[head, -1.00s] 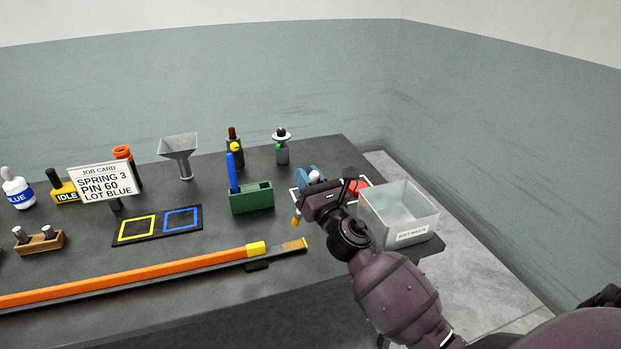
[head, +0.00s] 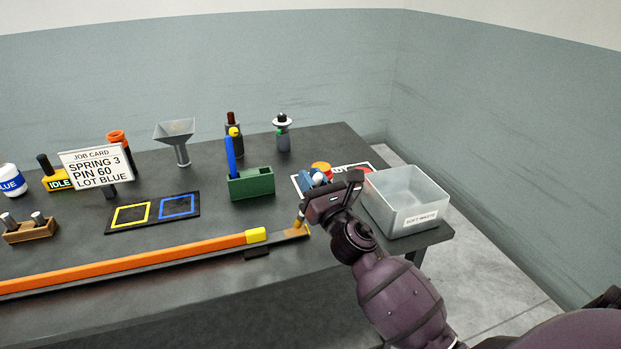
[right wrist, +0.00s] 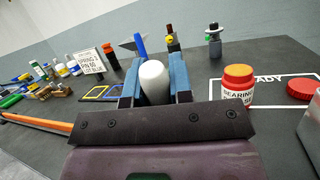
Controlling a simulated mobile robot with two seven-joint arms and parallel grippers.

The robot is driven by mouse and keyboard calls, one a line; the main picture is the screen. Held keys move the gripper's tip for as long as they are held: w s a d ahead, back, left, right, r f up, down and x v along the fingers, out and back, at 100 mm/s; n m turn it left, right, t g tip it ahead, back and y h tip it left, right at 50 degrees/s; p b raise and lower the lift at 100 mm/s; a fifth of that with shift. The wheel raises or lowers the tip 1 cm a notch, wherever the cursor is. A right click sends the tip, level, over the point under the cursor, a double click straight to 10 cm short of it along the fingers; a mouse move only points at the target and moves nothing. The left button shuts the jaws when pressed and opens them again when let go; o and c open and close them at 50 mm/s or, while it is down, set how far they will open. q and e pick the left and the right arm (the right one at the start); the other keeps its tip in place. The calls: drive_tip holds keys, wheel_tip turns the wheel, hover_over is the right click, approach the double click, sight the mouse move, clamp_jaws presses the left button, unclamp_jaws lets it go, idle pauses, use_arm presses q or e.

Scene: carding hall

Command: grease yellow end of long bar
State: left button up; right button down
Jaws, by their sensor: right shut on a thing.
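A long orange bar (head: 140,264) lies across the front of the table, with a yellow end (head: 257,235) at its right. My right gripper (head: 314,180) is shut on a brush. The brush's white rounded handle end (right wrist: 154,82) stands between the blue fingers in the right wrist view. Its yellowish tip (head: 299,220) points down below the gripper in the head view, to the right of the yellow end and apart from it. I cannot tell whether the tip touches the tan patch below. An open bearing grease pot (right wrist: 237,85) stands right of the fingers. My left gripper is out of view.
A red lid (right wrist: 303,88) lies on a white-outlined mat. A soft waste bin (head: 405,202) stands at the table's right edge. Behind the bar are a green holder (head: 251,184), a two-square mat (head: 125,227), a funnel (head: 176,133) and a job card (head: 95,170).

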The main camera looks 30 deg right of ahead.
idle(0.4)
drive_tip(key=shift+f+b, duration=0.25)
drive_tip(key=shift+b, duration=0.05)
drive_tip(key=shift+f, duration=0.15)
idle(0.3)
drive_tip(key=shift+f+b, duration=0.45)
drive_tip(key=shift+b, duration=0.05)
drive_tip(key=shift+a, duration=0.1)
drive_tip(key=a, duration=0.2)
drive_tip(key=w+a, duration=0.1)
drive_tip(key=shift+a, duration=0.35)
idle(0.3)
drive_tip(key=shift+d, duration=0.1)
